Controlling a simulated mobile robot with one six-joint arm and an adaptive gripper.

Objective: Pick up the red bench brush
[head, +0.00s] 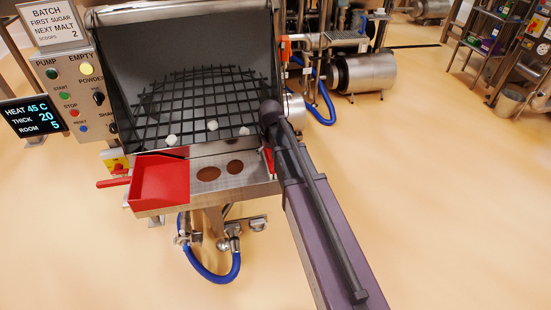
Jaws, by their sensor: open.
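A narrow red piece (267,158) shows at the right end of the steel shelf, beside my dark arm. It may be part of the red bench brush, but my arm hides most of that spot and I cannot tell. A red scoop-like pan (160,182) with a red handle pointing left sits at the left end of the shelf. My arm reaches up from the bottom right to the shelf's right end. My gripper's fingers cannot be made out.
The steel shelf (222,187) has two brown oval spots. Behind it is the hopper's black grid (200,100) with several pale lumps. A control panel (78,95) stands left. Blue hoses hang below and behind.

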